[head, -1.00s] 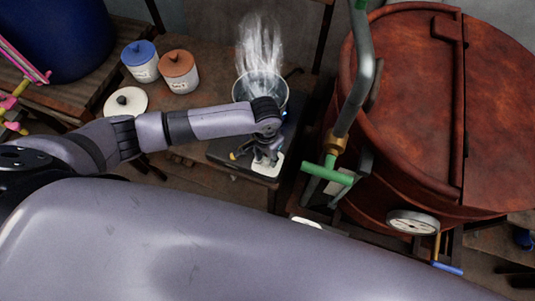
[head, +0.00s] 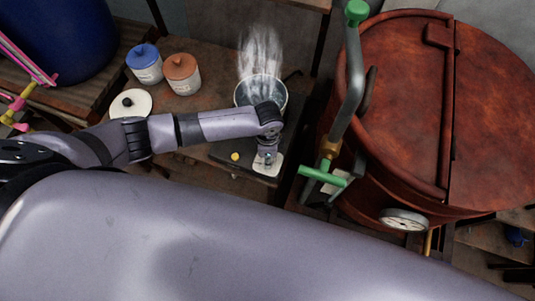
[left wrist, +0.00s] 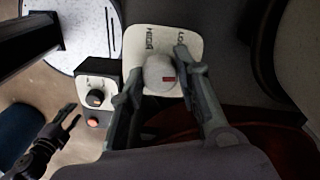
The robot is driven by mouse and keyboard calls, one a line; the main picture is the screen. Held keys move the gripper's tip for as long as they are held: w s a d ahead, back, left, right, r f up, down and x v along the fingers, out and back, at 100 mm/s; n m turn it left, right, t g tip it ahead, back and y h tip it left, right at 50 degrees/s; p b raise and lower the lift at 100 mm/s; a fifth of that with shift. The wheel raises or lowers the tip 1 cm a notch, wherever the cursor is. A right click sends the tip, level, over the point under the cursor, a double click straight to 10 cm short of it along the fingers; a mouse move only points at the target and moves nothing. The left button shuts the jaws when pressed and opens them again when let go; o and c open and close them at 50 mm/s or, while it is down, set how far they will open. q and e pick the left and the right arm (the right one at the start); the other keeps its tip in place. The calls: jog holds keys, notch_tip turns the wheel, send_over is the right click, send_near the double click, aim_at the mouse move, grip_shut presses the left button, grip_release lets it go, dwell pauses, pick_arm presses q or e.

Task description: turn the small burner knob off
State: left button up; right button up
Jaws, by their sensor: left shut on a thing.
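The small burner knob (left wrist: 160,72) is a pale grey round knob with a red mark, on a white plate (left wrist: 135,40) with dark lettering. My left gripper (left wrist: 152,78) has a finger on each side of it and is shut on it in the left wrist view. In the head view my left gripper (head: 267,155) points down at the white plate (head: 268,167) on the burner's front; the knob is hidden there by the gripper. The steaming pot (head: 245,97) stands just behind. My right gripper (left wrist: 72,114) shows at the left wrist view's left edge, open and empty.
Blue-lidded (head: 146,68) and orange-lidded (head: 183,80) jars and a white lid (head: 130,104) stand left of the pot. A rusty red vat (head: 400,90) with a green-handled pipe (head: 325,176) is close on the right. A black knob (left wrist: 95,98) sits on another panel.

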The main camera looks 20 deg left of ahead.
pick_arm(q)
jog(key=shift+m, duration=0.8)
jog(key=o, duration=1.2)
jog(key=r, duration=1.2)
jog(key=shift+w, duration=0.2)
